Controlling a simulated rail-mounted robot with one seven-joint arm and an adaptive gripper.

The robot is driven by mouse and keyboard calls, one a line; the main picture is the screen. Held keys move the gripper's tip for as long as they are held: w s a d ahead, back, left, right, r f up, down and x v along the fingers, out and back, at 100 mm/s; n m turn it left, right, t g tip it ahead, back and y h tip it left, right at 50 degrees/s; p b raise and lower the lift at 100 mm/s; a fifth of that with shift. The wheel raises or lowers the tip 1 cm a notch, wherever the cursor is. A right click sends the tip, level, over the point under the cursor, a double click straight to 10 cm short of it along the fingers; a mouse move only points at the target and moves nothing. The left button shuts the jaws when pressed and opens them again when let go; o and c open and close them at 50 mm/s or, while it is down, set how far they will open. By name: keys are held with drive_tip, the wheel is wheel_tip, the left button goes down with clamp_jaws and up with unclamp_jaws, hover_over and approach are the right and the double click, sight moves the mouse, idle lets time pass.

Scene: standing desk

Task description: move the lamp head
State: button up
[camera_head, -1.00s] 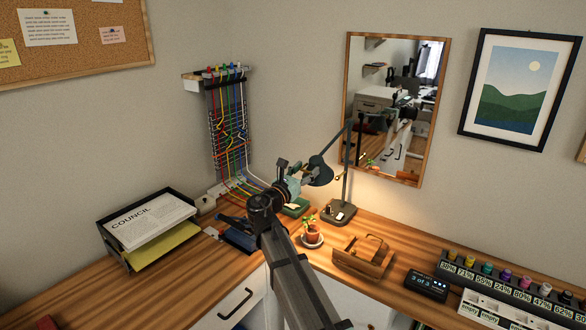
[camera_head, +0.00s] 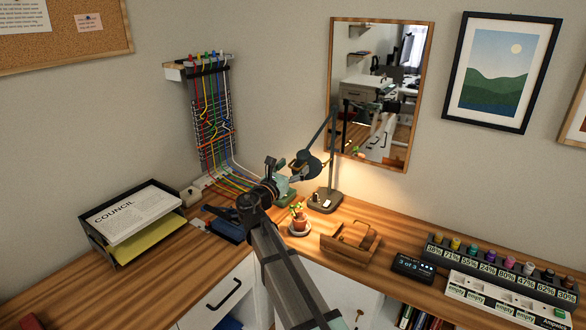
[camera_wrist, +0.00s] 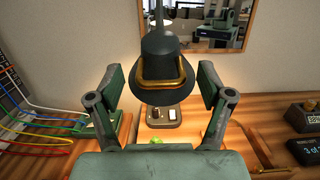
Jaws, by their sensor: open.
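The desk lamp has a dark head (camera_wrist: 160,65) with a brass-coloured ring, a thin upright arm (camera_head: 331,145) and a dark base (camera_head: 325,201) on the desk. In the wrist view the head sits between and a little beyond the two open fingers of my gripper (camera_wrist: 163,100), with visible gaps on both sides. In the head view my gripper (camera_head: 295,177) is just below and left of the lamp head (camera_head: 309,162), which it partly overlaps. The lamp base also shows in the wrist view (camera_wrist: 161,117), below the head.
A mirror (camera_head: 381,90) hangs behind the lamp. A potted plant (camera_head: 298,218) and a wooden caddy (camera_head: 350,243) stand in front of the base. A cable rack (camera_head: 212,120) and paper tray (camera_head: 131,222) are at left. Labelled bottles (camera_head: 495,260) stand at right.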

drive_tip(key=v, duration=1.2)
drive_tip(key=shift+d, duration=0.1)
